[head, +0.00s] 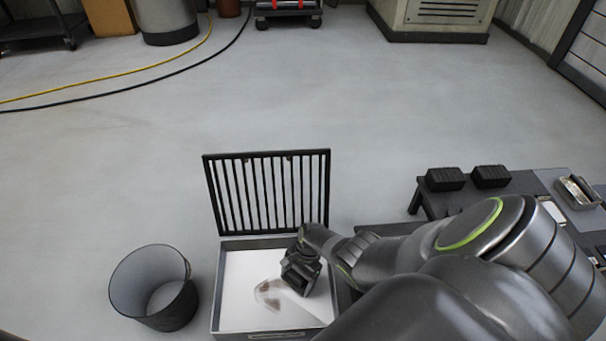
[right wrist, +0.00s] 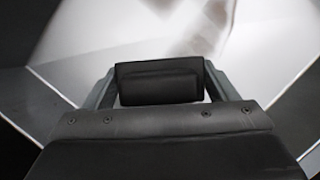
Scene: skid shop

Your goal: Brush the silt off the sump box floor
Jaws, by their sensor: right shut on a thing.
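The sump box (head: 272,243) is a grey-rimmed tray with a pale floor, low in the head view. Its slatted black grate (head: 268,190) stands upright at the far edge. A brown silt smear (head: 268,293) lies on the middle of the floor; it also shows as a blurred brown patch in the right wrist view (right wrist: 195,35). My right gripper (head: 301,276) is inside the box outline, just right of the silt. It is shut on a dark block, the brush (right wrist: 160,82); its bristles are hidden. My left gripper is not in view.
A dark open bin (head: 155,287) stands left of the box. A dark low table on the right holds two black blocks (head: 445,179) (head: 490,177) and a small metal tray (head: 577,192). A yellow hose (head: 130,73) and a black cable cross the far floor. The middle floor is clear.

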